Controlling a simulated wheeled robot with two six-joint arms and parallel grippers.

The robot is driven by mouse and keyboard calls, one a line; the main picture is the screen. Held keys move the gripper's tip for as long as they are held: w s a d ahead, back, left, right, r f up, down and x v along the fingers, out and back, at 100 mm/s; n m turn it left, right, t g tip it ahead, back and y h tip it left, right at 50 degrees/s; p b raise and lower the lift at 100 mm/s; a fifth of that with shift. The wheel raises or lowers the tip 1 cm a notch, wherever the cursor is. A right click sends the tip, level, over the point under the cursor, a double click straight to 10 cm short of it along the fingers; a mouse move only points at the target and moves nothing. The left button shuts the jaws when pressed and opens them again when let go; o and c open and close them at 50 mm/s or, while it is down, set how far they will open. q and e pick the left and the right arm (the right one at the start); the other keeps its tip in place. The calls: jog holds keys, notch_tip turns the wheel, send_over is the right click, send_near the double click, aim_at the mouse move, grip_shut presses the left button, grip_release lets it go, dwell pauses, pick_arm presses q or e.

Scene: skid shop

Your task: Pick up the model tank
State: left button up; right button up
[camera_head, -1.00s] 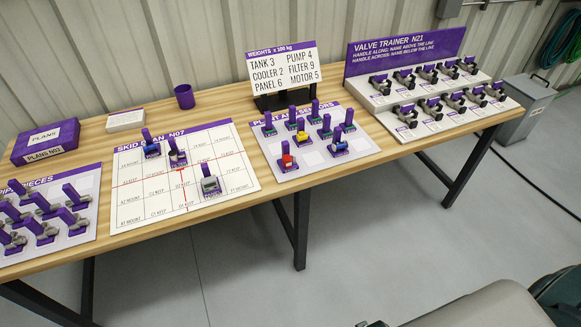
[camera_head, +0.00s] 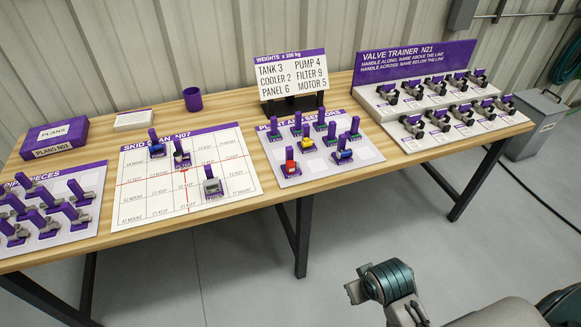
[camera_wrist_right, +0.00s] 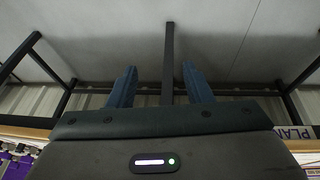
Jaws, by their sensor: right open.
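The skid plan board (camera_head: 150,190) holds a blue model (camera_head: 157,150), a pale model (camera_head: 182,158) and a grey model (camera_head: 213,186). The labels are too small to tell which is the tank. My right gripper (camera_wrist_right: 161,75) is open and empty in the right wrist view, with no model between its fingers. My left gripper is not in view.
A weights sign (camera_head: 290,76) stands behind the accessories board. The valve trainer (camera_head: 425,62) is on the right, a board of grey pieces (camera_head: 90,180) on the left. A purple cup (camera_head: 193,99) and plans box (camera_head: 54,139) stand at the back. Open floor lies in front.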

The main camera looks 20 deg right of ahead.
jog(key=w, duration=1.1)
jog(key=y, duration=0.1)
send_near(289, 154)
jog(key=f, duration=0.1)
jog(key=shift+t, duration=0.3)
jog(key=x, duration=0.3)
jog(key=p+x, duration=0.1)
jog(key=x, duration=0.1)
jog(key=shift+w+d, duration=0.3)
jog(key=shift+w, duration=0.1)
jog(key=shift+w+f+p, duration=0.2)
jog(key=shift+f+p, duration=0.2)
jog(key=shift+f, duration=0.25)
jog(key=shift+p+x, duration=0.45)
jog(key=shift+x, duration=1.65)
grip_shut()
jog(key=shift+r, duration=0.1)
